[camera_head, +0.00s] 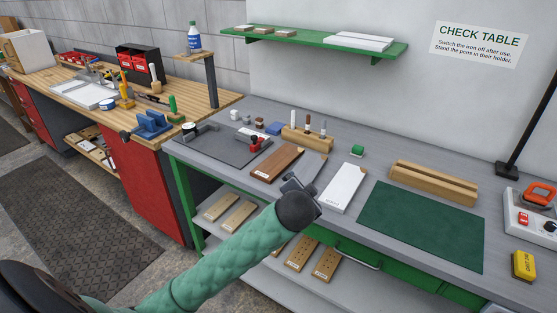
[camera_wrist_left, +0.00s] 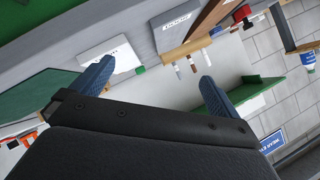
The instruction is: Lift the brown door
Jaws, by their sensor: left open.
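The brown door (camera_head: 277,163) is a flat brown board with a small pale label, lying on the grey check table near its front edge. In the left wrist view a brown board (camera_wrist_left: 208,20) shows at the top, partly cut off. My left gripper (camera_head: 299,184) is in front of the boards, just right of the brown door's near end and apart from it. In the left wrist view its two blue fingers (camera_wrist_left: 155,86) are wide apart with nothing between them. My right gripper is in neither view.
A grey board (camera_head: 313,163) lies right beside the brown door, and a white board (camera_head: 343,187) farther right. A wooden pen holder (camera_head: 306,139) stands behind. A dark mat (camera_head: 228,144) lies left and a green mat (camera_head: 420,225) right. A green shelf (camera_head: 310,39) hangs above.

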